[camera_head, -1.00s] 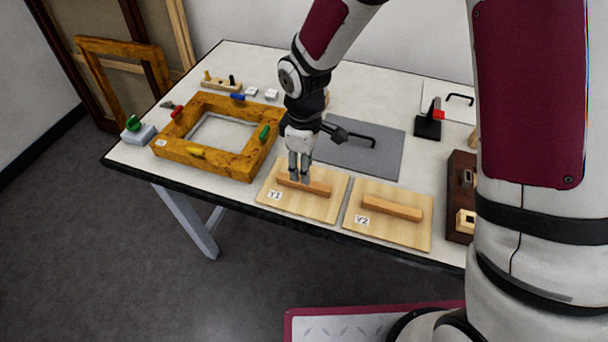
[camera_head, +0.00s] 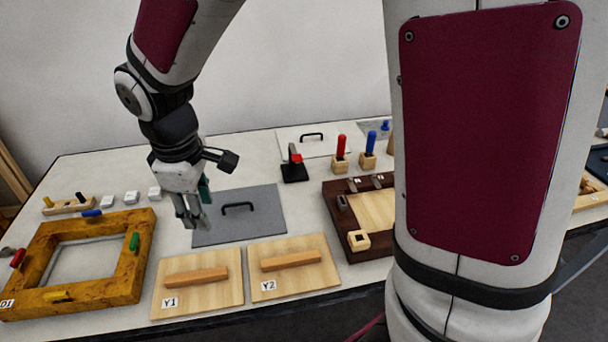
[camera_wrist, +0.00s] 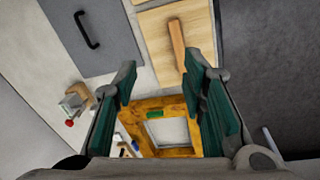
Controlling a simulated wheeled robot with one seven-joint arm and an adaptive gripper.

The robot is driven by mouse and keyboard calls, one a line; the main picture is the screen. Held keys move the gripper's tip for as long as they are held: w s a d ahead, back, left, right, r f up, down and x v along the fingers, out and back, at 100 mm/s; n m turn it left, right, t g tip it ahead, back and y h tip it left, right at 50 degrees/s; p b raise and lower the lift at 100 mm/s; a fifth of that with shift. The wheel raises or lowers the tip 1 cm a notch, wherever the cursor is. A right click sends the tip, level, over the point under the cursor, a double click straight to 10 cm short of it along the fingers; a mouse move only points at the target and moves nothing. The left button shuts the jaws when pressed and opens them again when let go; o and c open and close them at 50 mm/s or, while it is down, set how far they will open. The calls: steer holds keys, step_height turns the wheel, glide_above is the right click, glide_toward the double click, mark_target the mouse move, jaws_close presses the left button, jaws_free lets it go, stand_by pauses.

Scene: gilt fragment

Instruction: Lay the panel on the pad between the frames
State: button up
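Two light wooden panels with raised bar handles, Y1 (camera_head: 198,297) and Y2 (camera_head: 316,279), lie side by side at the table's front. Behind them lies a flat grey sheet (camera_head: 266,222) with a black handle; it also shows in the wrist view (camera_wrist: 72,46). The golden frame D1 (camera_head: 92,290) lies left, and a dark brown frame (camera_head: 342,236) lies right. My gripper (camera_head: 192,224) hangs above the table by the grey sheet's left edge. In the wrist view its green-padded fingers (camera_wrist: 164,76) are apart with nothing between them.
Small white blocks (camera_head: 132,197) and a peg holder (camera_head: 69,206) stand behind the golden frame. A black stand with a red part (camera_head: 294,170) and wooden holders with red (camera_head: 341,160) and blue (camera_head: 368,158) handles stand at the back. A white panel (camera_head: 318,146) lies behind.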

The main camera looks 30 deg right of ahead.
steer(key=s+d+r+m+t, duration=0.4)
steer(key=s+d+r+m, duration=0.6)
steer(key=s, duration=0.6)
steer(key=shift+s+d+r+m, duration=0.35)
steer(key=shift+d+r, duration=0.8)
steer(key=shift+r, duration=0.45)
